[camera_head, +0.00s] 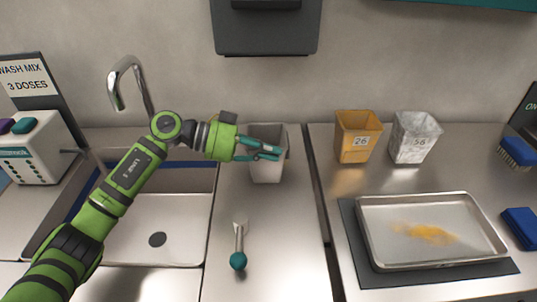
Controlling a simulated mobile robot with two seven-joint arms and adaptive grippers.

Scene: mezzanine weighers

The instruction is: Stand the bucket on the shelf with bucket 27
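A plain grey bucket (267,172) stands upright on the steel counter, right of the sink. I see no number on the part of it that shows. My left gripper (280,153) reaches in from the left at its rim, with its teal fingers across the bucket's upper part. I cannot tell whether the fingers are closed on the wall or only lie over it. No bucket marked 27 and no clear shelf show. My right gripper is out of view.
A teal-handled scraper (239,250) lies in front of the grey bucket. A metal tray (365,222) with orange powder lies on a dark mat at right. A sink (180,235) with a tap (120,80) is at left. Brushes (517,152) lie at the right edge.

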